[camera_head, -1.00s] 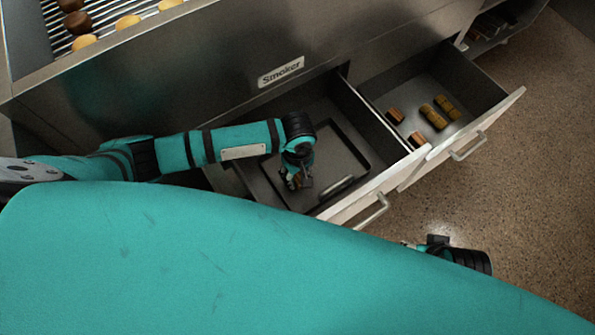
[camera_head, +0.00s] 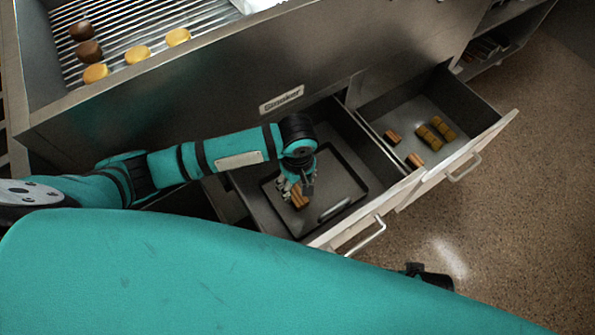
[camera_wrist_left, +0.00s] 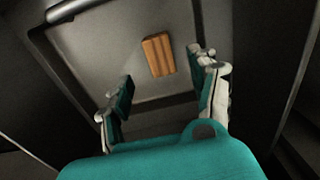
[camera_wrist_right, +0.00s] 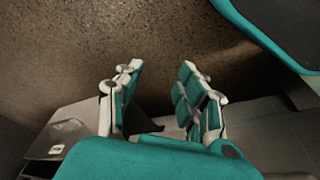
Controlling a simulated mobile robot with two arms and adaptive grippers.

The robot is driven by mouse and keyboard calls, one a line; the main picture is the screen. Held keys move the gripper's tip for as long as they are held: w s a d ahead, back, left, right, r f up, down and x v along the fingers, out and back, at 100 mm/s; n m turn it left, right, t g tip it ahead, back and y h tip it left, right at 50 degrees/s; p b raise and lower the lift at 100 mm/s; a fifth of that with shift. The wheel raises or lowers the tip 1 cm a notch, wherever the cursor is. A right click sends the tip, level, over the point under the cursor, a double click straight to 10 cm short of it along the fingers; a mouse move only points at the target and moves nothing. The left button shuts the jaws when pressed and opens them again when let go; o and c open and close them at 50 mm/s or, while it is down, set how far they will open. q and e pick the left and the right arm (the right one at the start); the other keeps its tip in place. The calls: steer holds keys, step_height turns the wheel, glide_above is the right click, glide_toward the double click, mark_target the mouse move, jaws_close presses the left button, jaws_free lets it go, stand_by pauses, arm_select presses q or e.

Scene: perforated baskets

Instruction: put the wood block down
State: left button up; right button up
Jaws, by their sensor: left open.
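The wood block (camera_head: 299,196) lies on the dark tray (camera_head: 352,190) in the open left drawer. It also shows in the left wrist view (camera_wrist_left: 158,55), flat on the tray and beyond my fingertips. My left gripper (camera_head: 290,184) is open over the tray, close to the block; in the left wrist view its fingers (camera_wrist_left: 160,72) are spread apart with nothing between them. My right gripper (camera_wrist_right: 155,82) is open and empty in the right wrist view, over the floor; the head view shows only a little of that arm at the bottom right.
The right drawer (camera_head: 425,95) stands open with several wood pieces (camera_head: 436,130) in it. Metal drawer walls surround my left gripper. Above is the smoker (camera_head: 240,95), with a grill (camera_head: 120,25) bearing round brown and yellow items. The speckled floor (camera_head: 510,210) at right is clear.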

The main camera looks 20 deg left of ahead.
mark_target(298, 196)
arm_select(q)
steer(key=shift+r+p, duration=0.45)
steer(key=shift+r, duration=1.6)
arm_select(e)
steer(key=shift+s+f, duration=0.25)
steer(key=shift+f, duration=0.5)
steer(key=shift+s+f, duration=0.2)
steer(key=shift+f, duration=0.55)
steer(key=shift+s+f, duration=0.25)
steer(key=shift+f, duration=0.5)
